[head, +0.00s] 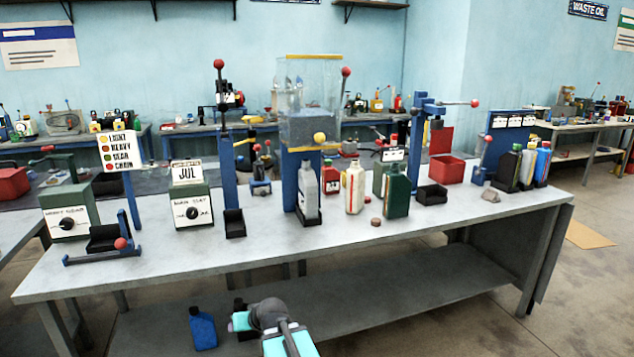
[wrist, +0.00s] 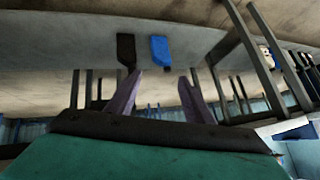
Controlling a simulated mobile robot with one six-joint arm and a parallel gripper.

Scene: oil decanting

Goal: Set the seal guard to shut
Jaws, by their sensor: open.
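I cannot tell for sure which part is the seal guard. A clear box (head: 309,95) with a yellow top bar and a yellow knob (head: 319,138) stands on a blue stand at the middle of the bench. A green box with a white dial face (head: 193,212) and a "JUL" card stands left of it; a similar dial box (head: 68,221) is at the far left. My gripper (wrist: 160,80) shows two spread, empty fingers in the wrist view. In the head view my arm is low, in front of the bench, apart from these devices.
The grey bench (head: 300,250) carries bottles, including a grey one (head: 308,190), a cream one (head: 354,188) and a green one (head: 396,195). Red-knobbed levers rise among them. A blue bottle (head: 203,328) is low at the front; it also shows in the wrist view (wrist: 160,49).

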